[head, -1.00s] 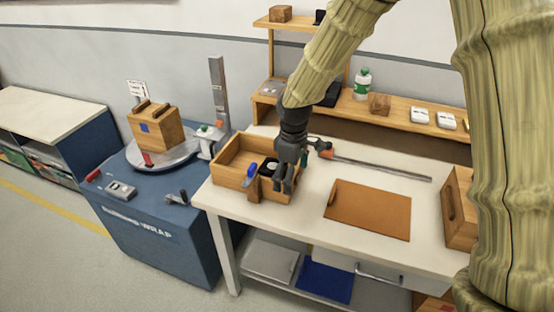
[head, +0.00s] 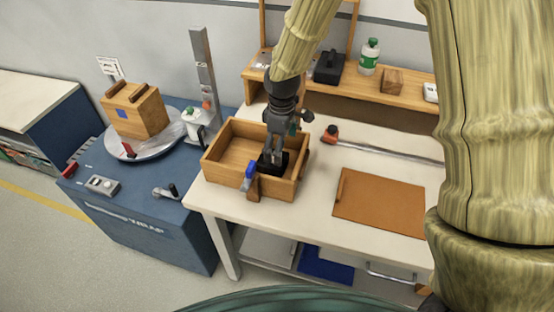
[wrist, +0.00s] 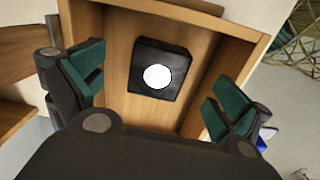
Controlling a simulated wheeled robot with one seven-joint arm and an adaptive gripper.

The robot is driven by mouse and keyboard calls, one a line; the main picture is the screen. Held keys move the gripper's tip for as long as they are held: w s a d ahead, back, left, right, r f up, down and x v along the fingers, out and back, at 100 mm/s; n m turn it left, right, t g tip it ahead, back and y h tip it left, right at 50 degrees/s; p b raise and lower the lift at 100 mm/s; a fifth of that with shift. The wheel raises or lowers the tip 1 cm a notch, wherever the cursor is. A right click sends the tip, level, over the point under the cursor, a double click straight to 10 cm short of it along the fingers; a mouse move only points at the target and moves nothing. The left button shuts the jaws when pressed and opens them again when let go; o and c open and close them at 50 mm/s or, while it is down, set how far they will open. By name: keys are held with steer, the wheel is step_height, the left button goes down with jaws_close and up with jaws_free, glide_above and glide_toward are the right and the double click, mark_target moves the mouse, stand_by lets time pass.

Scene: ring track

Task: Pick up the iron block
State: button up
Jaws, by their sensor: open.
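The iron block appears to be the dark, square block with a white round spot on its top (wrist: 162,68). It lies on the floor of the wooden box (head: 222,171) on the workbench. In the head view the block (head: 270,168) is partly hidden by my gripper (head: 272,156). My gripper is above the block, pointing down into the box. In the wrist view my open gripper (wrist: 155,90) has its green-padded fingers spread wide to the left and right of the block, with nothing between the pads. I cannot tell the height left between fingertips and block.
A blue-handled item (head: 248,176) and a small brown wooden piece (head: 254,189) are at the box's front wall. A brown board (head: 379,202) and a bar clamp (head: 385,150) lie to the right. A blue turntable wrapper (head: 140,215) stands left.

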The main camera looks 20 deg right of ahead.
mark_target(272, 163)
steer(key=shift+s, duration=0.15)
steer(key=w+f, duration=0.2)
steer(key=f, duration=0.1)
steer(key=shift+w+a+f+p, duration=0.1)
steer(key=shift+w+a+p, duration=0.1)
steer(key=shift+w+p, duration=0.15)
steer(key=shift+f, duration=0.35)
steer(key=shift+s+a+f+p, duration=0.1)
steer(key=shift+s+f+p, duration=0.55)
steer(key=shift+s+f, duration=0.15)
steer(key=shift+w+f, duration=0.5)
steer(key=shift+f, duration=0.35)
steer(key=shift+s+r, duration=0.25)
steer(key=shift+s, duration=0.05)
steer(key=shift+w+f, duration=0.1)
steer(key=c, duration=2)
steer(key=shift+c, duration=0.5)
